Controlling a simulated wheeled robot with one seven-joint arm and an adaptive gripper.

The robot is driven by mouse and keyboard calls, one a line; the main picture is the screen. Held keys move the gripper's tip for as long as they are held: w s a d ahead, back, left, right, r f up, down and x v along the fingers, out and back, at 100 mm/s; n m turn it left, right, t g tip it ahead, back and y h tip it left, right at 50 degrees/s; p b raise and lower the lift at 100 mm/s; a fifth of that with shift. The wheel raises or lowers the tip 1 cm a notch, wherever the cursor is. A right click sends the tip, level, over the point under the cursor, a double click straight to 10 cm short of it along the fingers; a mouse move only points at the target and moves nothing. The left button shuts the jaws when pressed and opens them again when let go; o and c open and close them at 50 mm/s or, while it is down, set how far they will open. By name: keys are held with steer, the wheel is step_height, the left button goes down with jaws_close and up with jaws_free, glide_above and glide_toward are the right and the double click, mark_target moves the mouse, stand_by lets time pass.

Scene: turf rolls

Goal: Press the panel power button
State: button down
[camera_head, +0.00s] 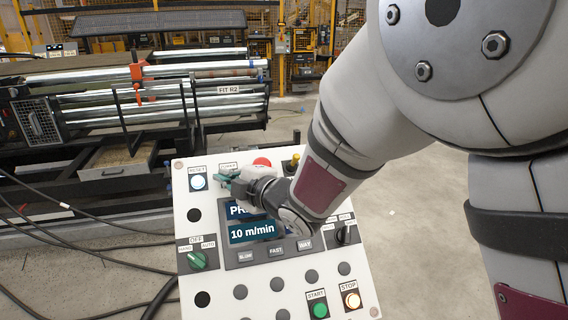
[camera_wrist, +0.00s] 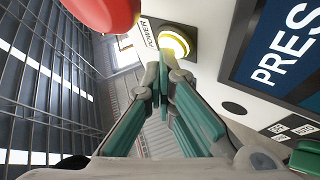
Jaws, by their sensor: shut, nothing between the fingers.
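The white control panel (camera_head: 190,288) stands tilted below my arm. The power button (camera_wrist: 174,43) is a round, lit yellow-white button in a dark square mount, with a POWER label (camera_wrist: 146,32) beside it in the wrist view. In the head view its label (camera_head: 228,167) shows, but my gripper hides the button. My gripper (camera_head: 220,178), with teal fingers, is shut and empty. In the wrist view its fingertips (camera_wrist: 163,68) are close to the button's lower edge. I cannot tell whether they touch it.
A red mushroom button (camera_head: 262,162) sits beside the gripper. The panel also has a lit reset button (camera_head: 198,182), a display (camera_head: 252,232), green knob (camera_head: 197,260), green start button (camera_head: 320,310) and lit stop button (camera_head: 352,300). A roller machine (camera_head: 190,90) stands behind; cables lie left.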

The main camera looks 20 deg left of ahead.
steer(key=shift+r, duration=0.1)
steer(key=shift+s+d+r, duration=0.35)
steer(key=shift+s+r, duration=0.1)
steer(key=shift+r, duration=0.1)
steer(key=s+r, duration=0.1)
steer(key=d+r+p, duration=0.1)
steer(key=s+r+p, duration=0.1)
steer(key=shift+s+d+r, duration=0.3)
steer(key=shift+s+r, duration=0.05)
steer(key=shift+r, duration=0.05)
stand_by(0.4)
stand_by(0.4)
